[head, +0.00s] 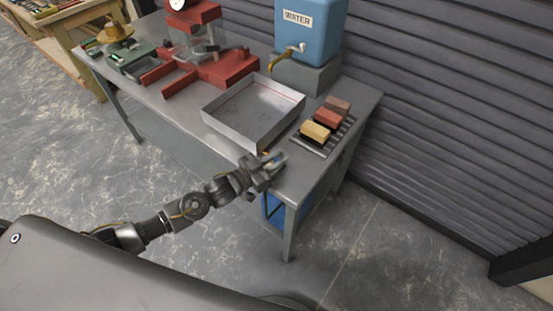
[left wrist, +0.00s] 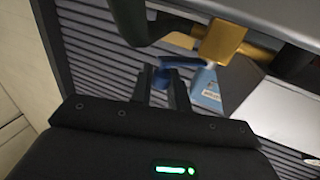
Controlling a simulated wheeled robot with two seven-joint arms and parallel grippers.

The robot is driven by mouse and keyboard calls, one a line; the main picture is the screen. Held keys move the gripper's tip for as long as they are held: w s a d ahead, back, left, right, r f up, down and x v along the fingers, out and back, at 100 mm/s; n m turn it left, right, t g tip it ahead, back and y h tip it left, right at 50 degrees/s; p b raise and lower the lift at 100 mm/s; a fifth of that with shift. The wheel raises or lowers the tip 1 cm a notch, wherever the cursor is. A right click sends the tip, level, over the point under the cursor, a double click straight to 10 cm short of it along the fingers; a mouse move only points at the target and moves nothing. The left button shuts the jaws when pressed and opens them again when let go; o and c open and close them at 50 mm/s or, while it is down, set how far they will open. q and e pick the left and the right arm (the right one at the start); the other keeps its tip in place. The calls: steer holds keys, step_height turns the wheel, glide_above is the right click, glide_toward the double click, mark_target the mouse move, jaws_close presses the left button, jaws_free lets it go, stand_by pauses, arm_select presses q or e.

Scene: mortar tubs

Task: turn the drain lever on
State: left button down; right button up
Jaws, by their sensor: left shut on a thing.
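The drain lever is a blue handle (left wrist: 180,62) in the left wrist view, beside a brass valve body (left wrist: 218,42). It runs sideways from near the brass part to between my fingers. My left gripper (left wrist: 165,80) is shut on it. In the head view my left gripper (head: 270,169) is at the table's front edge, just below the near corner of the square metal tray (head: 230,131). A small blue bit of the lever shows at the fingertips; my gripper hides most of the valve there. My right gripper is in neither view.
A blue water tank (head: 312,30) with a brass tap stands on a grey block (head: 305,74) behind the tray. Colored blocks sit on a dark rack (head: 338,137) at the right. A red stand (head: 228,66) is at left. A blue container (head: 273,210) is under the table.

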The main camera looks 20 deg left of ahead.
arm_select(q)
steer(key=shift+d+y, duration=0.1)
steer(key=shift+y, duration=0.2)
steer(key=shift+w+d+r+n+t+y+p, duration=0.1)
steer(key=shift+w+d+n+t+y+p, duration=0.1)
steer(key=shift+n+t+y+p, duration=0.35)
steer(key=shift+w+d+n+t+y, duration=0.15)
steer(key=shift+d+n+t+y, duration=0.15)
steer(key=shift+n+t+y, duration=0.5)
steer(key=shift+w+d+n+t+y, duration=0.2)
steer(key=shift+n+y, duration=0.35)
steer(key=shift+y, duration=0.35)
steer(key=shift+w+d+n+t+y, duration=0.15)
steer(key=shift+w+n+y, duration=0.1)
steer(key=shift+n+y, duration=0.45)
steer(key=shift+w+d+n+t+y, duration=0.15)
steer(key=shift+n+y, duration=0.25)
steer(key=shift+y, duration=0.65)
steer(key=shift+a, duration=0.1)
steer(key=c, duration=1.4)
jaws_free()
steer(key=shift+w, duration=0.1)
